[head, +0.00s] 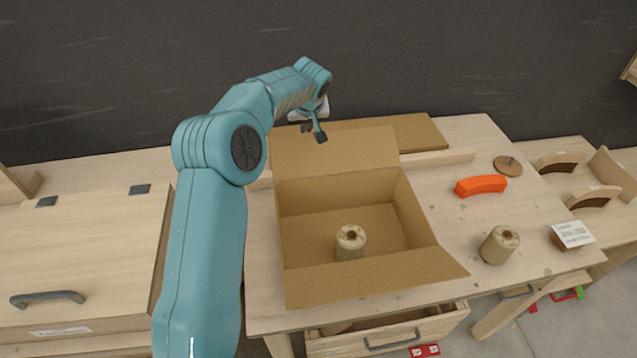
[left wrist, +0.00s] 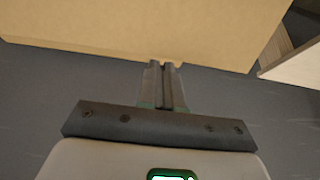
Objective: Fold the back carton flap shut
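The open brown carton (head: 405,205) stands on the wooden table. Its back flap (head: 335,152) is open and leans up and backward from the rear edge. The front flap (head: 375,280) is folded outward. A tan spool-like roll (head: 350,240) stands inside. My left gripper (head: 314,132) is above and behind the back flap, near its far edge. In the left wrist view its fingers (left wrist: 165,85) are together, with tips at the edge of a cardboard surface (left wrist: 150,32), apparently the flap. I cannot tell whether they touch. My right gripper is not in view.
A flat brown board (head: 420,130) lies behind the carton. To the right are an orange curved piece (head: 481,186), a round wooden disc (head: 507,166), another roll (head: 499,245) and a white card (head: 572,234). A drawer (head: 390,330) is open below the front edge.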

